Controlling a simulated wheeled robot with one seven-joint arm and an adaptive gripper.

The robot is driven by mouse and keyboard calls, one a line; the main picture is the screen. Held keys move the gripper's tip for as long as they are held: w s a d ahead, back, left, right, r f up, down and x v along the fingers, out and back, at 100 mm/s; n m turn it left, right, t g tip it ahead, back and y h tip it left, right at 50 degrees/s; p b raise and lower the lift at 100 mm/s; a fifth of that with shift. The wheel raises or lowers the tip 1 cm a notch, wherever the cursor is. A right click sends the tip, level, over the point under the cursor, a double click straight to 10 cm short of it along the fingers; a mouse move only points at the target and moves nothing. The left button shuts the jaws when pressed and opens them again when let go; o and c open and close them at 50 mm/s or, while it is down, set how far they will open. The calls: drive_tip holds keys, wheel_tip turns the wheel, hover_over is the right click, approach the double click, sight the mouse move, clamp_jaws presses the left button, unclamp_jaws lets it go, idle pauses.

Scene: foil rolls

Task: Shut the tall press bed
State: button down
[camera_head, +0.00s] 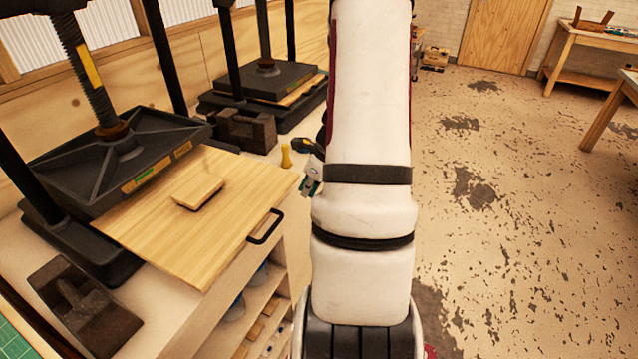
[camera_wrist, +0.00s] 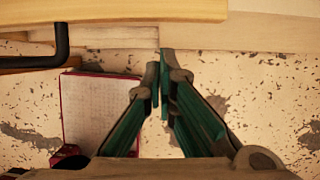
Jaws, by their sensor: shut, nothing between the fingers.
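The tall press (camera_head: 105,150) stands at the left, with a dark plate and a threaded screw. Its wooden bed (camera_head: 165,235) is slid out towards the cabinet's front edge, with a small wood block (camera_head: 198,193) on top. A black handle (camera_head: 265,227) is on the bed's front edge; it also shows at the upper left of the wrist view (camera_wrist: 62,45). My gripper (camera_head: 310,183) is mostly hidden behind my arm, to the right of the handle. In the wrist view my gripper (camera_wrist: 160,80) is shut and empty, apart from the handle.
A second, lower press (camera_head: 268,82) stands behind. A dark block (camera_head: 245,130) and a small yellow piece (camera_head: 286,156) lie between it and the bed. Another dark block (camera_head: 85,308) is at the front left. Open shelves (camera_head: 262,310) are below.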

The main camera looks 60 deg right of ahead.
sight(220, 162)
drive_tip(key=shift+w, duration=0.95)
drive_tip(key=shift+a, duration=0.1)
drive_tip(key=w+b, duration=0.2)
drive_tip(key=w, duration=0.6)
drive_tip(key=w+a+b, duration=0.1)
drive_tip(key=w+b, duration=0.2)
drive_tip(key=w, duration=0.6)
drive_tip(key=w+a+b, duration=0.1)
drive_tip(key=w+b, duration=0.1)
drive_tip(key=w, duration=0.7)
drive_tip(key=shift+w, duration=0.15)
drive_tip(key=shift+w+b, duration=0.35)
drive_tip(key=shift+w, duration=0.1)
